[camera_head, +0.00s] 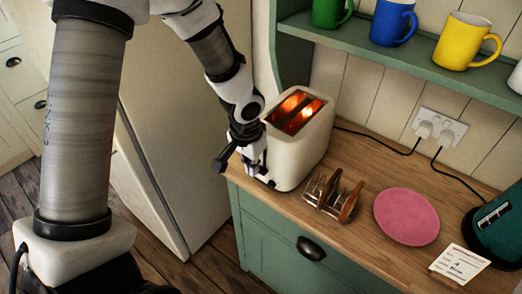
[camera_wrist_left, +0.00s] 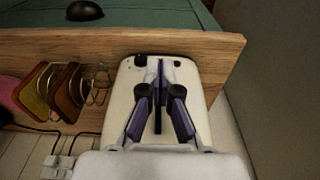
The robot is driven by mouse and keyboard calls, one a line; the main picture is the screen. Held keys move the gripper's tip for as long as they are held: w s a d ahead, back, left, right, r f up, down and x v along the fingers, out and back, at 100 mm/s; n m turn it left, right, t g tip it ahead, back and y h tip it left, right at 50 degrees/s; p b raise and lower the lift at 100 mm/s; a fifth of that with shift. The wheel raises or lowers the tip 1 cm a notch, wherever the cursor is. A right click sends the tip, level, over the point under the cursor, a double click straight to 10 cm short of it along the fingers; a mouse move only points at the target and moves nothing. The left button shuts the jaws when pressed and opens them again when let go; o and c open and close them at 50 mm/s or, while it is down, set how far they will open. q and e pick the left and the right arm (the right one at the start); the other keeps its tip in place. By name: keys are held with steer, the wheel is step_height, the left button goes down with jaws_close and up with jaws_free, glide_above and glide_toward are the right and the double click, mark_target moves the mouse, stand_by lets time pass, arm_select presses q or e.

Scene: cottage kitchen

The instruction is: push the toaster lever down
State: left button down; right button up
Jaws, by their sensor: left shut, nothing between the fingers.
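The cream toaster (camera_head: 308,152) stands at the left end of the wooden counter, and its top slots glow orange. My left gripper (camera_head: 257,168) is shut and empty, pointing down at the toaster's near end face. In the left wrist view the shut fingers (camera_wrist_left: 159,78) lie in front of the toaster's end (camera_wrist_left: 122,92), over a dark upright slot. A small dark knob (camera_wrist_left: 140,60) shows beside the fingertips. The lever itself is hidden or cannot be told apart from the fingers. Whether the fingers touch it is unclear. My right gripper is out of view.
A toast rack (camera_head: 333,196) with brown slices stands right of the toaster. A pink plate (camera_head: 406,216), a card (camera_head: 460,264) and a dark green appliance (camera_head: 500,225) lie farther right. A shelf with mugs (camera_head: 392,22) hangs above. A tall pale cabinet (camera_head: 180,130) stands left.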

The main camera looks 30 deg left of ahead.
arm_select(q)
step_height(320, 180, up, 12)
steer(key=s, duration=0.1)
steer(key=shift+s, duration=0.15)
stand_by(0.5)
